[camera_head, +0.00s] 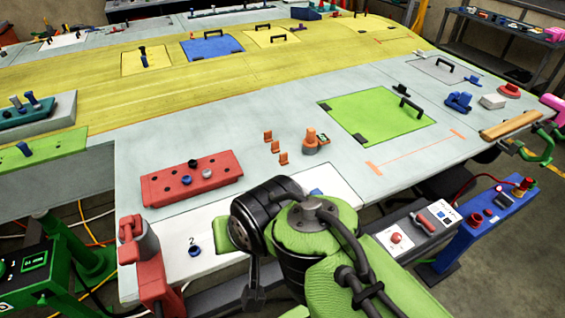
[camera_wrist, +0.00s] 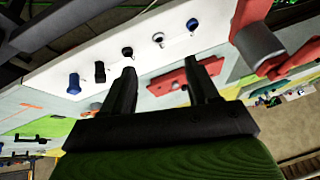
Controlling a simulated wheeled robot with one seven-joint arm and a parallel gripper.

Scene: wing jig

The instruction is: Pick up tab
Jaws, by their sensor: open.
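In the head view my arm covers part of this white panel (camera_head: 225,265), where a blue piece (camera_head: 195,250) sits beside a "2".
A red block with holes (camera_head: 160,190) lies behind the white panel. A red clamp (camera_head: 148,270) grips the panel's left corner. A grey box (camera_head: 415,230) and blue unit (camera_head: 480,220) stand to the right.

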